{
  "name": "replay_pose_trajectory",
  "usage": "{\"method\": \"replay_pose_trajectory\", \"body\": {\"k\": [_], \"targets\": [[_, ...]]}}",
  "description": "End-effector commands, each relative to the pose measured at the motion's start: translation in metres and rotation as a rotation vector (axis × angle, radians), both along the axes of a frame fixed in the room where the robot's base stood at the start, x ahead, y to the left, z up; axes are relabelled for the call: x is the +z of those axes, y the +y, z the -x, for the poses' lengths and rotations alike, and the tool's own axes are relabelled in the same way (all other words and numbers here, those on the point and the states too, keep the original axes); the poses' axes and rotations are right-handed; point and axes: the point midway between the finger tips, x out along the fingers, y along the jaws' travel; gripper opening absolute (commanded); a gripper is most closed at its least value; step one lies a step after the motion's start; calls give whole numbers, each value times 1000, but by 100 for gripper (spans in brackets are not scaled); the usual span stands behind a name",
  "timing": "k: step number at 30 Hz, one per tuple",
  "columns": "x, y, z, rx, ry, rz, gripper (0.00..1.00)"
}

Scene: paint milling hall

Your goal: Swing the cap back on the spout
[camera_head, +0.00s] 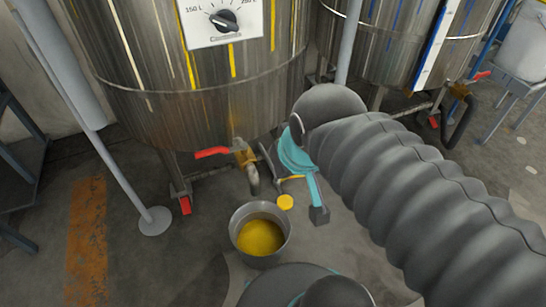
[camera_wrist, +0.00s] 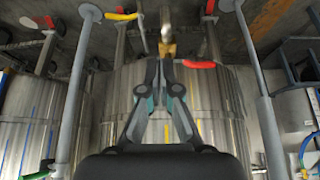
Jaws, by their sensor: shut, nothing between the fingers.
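The spout (camera_head: 254,180) is a grey pipe bent downward from a brass valve with a red handle (camera_head: 212,152), low on the near tank. A yellow round cap (camera_head: 285,202) sits to the right of the spout, apart from its mouth. In the wrist view, the spout (camera_wrist: 166,22) rises at top middle, with the yellow cap (camera_wrist: 122,15) to its left. My gripper (camera_wrist: 162,62) is shut and empty, its fingertips pointing toward the brass valve. In the head view, my wrist partly hides the fingers, and I cannot tell whether they touch anything.
A metal bucket (camera_head: 235,222) with yellow paint stands below the spout. The near tank (camera_head: 200,100) has a steel leg at left with a round foot (camera_head: 154,221). A second tank (camera_head: 385,50) stands at right. Open floor lies left of the bucket.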

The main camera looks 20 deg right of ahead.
Motion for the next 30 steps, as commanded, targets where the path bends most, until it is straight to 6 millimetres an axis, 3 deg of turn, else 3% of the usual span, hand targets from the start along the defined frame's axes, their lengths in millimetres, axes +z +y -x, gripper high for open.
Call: {"method": "replay_pose_trajectory", "body": {"k": [11,16,23,30], "targets": [[0,0,0,-1,1,0,0],[-1,-3,-13,-13,43,2,0],[-8,-19,-59,-55,187,3,0],[-31,-45,-114,-104,353,-7,0]]}}
